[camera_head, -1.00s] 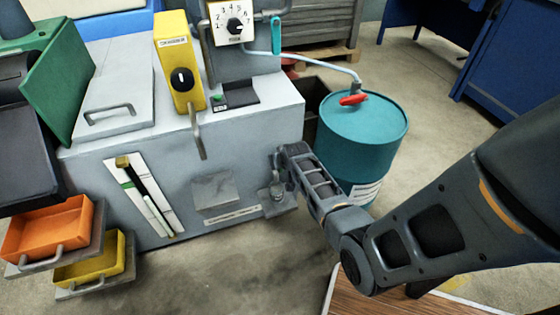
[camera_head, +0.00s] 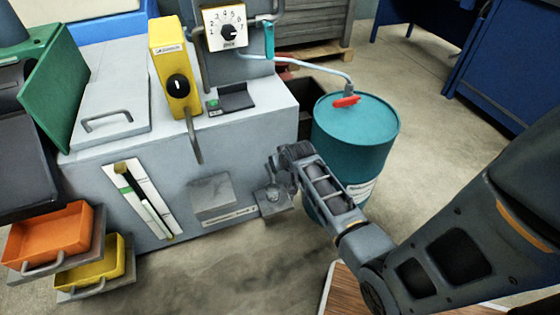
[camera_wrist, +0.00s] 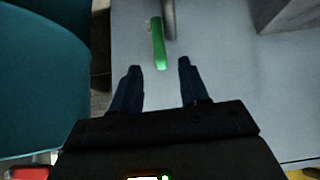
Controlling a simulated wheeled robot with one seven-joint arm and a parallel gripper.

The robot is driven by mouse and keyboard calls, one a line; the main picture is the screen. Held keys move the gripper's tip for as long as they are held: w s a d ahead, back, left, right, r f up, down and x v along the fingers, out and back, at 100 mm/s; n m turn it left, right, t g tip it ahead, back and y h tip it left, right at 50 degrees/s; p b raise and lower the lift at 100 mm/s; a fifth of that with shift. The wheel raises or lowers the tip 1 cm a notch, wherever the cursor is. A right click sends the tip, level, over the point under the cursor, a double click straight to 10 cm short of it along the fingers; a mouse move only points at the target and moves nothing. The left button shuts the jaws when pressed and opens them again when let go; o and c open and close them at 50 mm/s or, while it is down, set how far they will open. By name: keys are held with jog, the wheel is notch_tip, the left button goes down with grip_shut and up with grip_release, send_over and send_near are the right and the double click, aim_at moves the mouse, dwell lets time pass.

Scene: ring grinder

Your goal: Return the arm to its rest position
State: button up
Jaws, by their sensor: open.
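My arm (camera_head: 440,262) reaches in from the right of the head view, its forearm slanting up and left past the teal barrel. The end of the arm is near the lower right front of the grey machine (camera_head: 237,150); the fingers are too small to make out there. In the wrist view my gripper (camera_wrist: 160,67) has its two dark fingers apart, with nothing between them. Beyond the fingertips a green bar (camera_wrist: 158,42) shows against the pale grey machine surface.
The teal barrel (camera_head: 355,130) with a red valve handle (camera_head: 346,101) stands close beside my forearm. A wooden surface (camera_head: 345,295) lies below the arm. Orange (camera_head: 45,237) and yellow (camera_head: 90,262) drawers stick out at lower left. Open floor lies in front of the machine.

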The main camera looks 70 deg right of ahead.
dwell(0.3)
jog(key=s+a+r+n+t+y+p, duration=0.1)
jog(key=s+a+r+n+t+p, duration=0.3)
jog(key=a, duration=0.8)
jog(key=s+a+r+n+t+p, duration=0.15)
jog(key=s+a+r, duration=0.45)
jog(key=a, duration=0.6)
jog(key=s+a+r+n+t+y+p, duration=0.1)
jog(key=s+a+r, duration=0.2)
jog(key=r, duration=0.6)
jog(key=s+a+r+n+t+y+p, duration=0.1)
jog(key=s+a+r, duration=0.3)
jog(key=r, duration=0.5)
jog(key=s+a+r+n+t+y+p, duration=0.1)
jog(key=s+a+r+n+t+y, duration=0.1)
jog(key=a+r, duration=0.4)
notch_tip(320, 180, up, 4)
jog(key=shift+s+a+f+y, duration=0.25)
jog(key=shift+s+a+y, duration=0.25)
jog(key=shift+s, duration=0.45)
jog(key=shift+d+f+n, duration=0.1)
jog(key=shift+n, duration=0.15)
